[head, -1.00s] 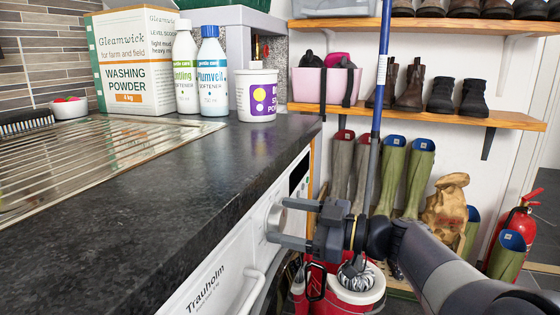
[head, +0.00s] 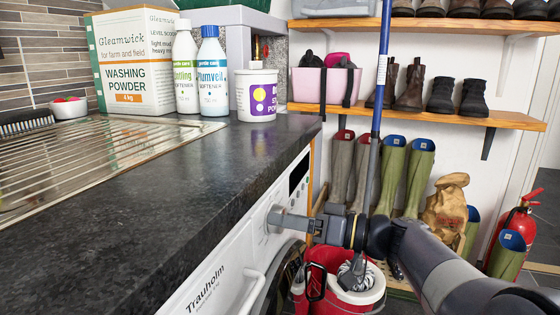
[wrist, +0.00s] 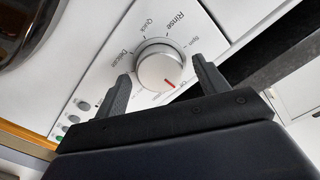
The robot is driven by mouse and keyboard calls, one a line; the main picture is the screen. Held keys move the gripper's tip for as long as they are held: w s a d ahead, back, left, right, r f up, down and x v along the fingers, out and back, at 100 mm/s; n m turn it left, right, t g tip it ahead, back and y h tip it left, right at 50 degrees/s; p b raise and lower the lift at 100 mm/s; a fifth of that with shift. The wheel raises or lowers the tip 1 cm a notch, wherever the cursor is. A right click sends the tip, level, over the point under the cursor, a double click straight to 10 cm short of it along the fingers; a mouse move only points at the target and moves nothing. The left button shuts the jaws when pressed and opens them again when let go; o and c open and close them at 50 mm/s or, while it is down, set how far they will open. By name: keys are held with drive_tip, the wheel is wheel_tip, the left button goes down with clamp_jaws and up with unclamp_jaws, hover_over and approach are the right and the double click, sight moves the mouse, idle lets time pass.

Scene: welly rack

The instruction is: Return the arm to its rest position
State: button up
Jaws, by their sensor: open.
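My gripper (head: 277,220) is at the washing machine front (head: 228,286), below the worktop edge. In the wrist view my gripper (wrist: 160,70) is open, with one finger on either side of the machine's round silver dial (wrist: 158,64). Nothing is clamped; whether a finger touches the dial cannot be told. The dial's red mark points to the lower right in the wrist view. In the head view the fingers line up one behind the other and partly cover the dial. My arm reaches in from the lower right.
The dark worktop (head: 150,190) lies just above my gripper, with washing powder (head: 135,62) and bottles on it. A blue pole (head: 382,70) stands behind my wrist. A red bucket (head: 345,297) is below it. Wellies (head: 415,180) and a boot shelf (head: 430,115) are behind.

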drive_tip(key=shift+m, duration=1.6)
